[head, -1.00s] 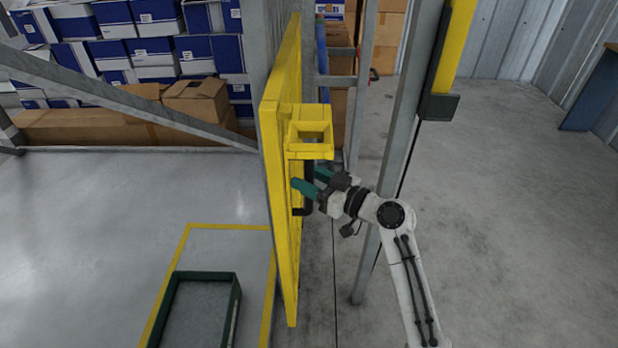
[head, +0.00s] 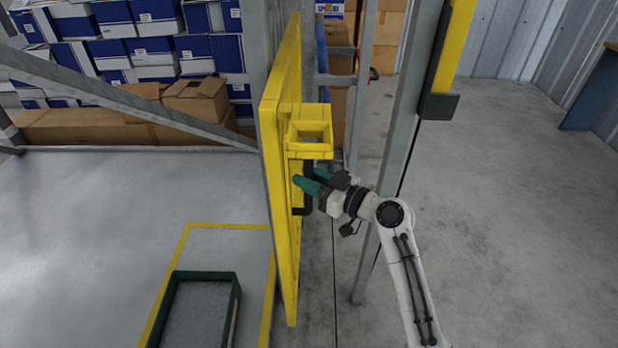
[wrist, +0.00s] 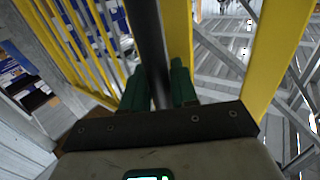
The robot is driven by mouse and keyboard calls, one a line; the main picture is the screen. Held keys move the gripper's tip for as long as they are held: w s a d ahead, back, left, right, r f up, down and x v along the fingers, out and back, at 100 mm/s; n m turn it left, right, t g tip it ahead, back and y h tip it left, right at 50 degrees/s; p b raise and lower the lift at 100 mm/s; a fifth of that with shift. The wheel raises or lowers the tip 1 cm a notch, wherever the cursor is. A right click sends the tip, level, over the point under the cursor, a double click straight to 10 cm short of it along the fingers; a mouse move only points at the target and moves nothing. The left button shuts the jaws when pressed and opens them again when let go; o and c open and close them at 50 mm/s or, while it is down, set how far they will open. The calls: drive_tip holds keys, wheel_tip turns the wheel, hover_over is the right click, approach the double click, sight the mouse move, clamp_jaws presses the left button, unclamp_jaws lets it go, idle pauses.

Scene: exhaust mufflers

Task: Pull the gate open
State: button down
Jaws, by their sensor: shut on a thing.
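The yellow gate (head: 285,230) stands edge-on near the middle of the head view, with a yellow box (head: 309,145) on its right face. A black bar handle (head: 300,211) sits on that face below the box. My gripper (head: 306,182) reaches the handle from the right, and its green fingers are shut on it. In the wrist view the dark handle bar (wrist: 149,45) runs between the two green fingers of my gripper (wrist: 161,88), with yellow gate bars (wrist: 75,45) around it. The fingers and box hide part of the handle in the head view.
A grey post (head: 385,200) stands close to the right of the gate. A dark green tray (head: 236,300) lies on the floor left of the gate, inside yellow floor lines. Stacked blue and white boxes (head: 140,30) fill the back. Open floor lies at the right.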

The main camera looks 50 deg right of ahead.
drive_tip(key=w+d+b, duration=0.5)
drive_tip(key=w+d, duration=0.1)
drive_tip(key=d, duration=0.1)
drive_tip(key=shift+d, duration=0.35)
drive_tip(key=c, duration=1)
unclamp_jaws()
drive_tip(key=s, duration=1)
drive_tip(key=shift+s+d+p, duration=0.3)
drive_tip(key=shift+s+d, duration=0.05)
drive_tip(key=shift+d, duration=0.05)
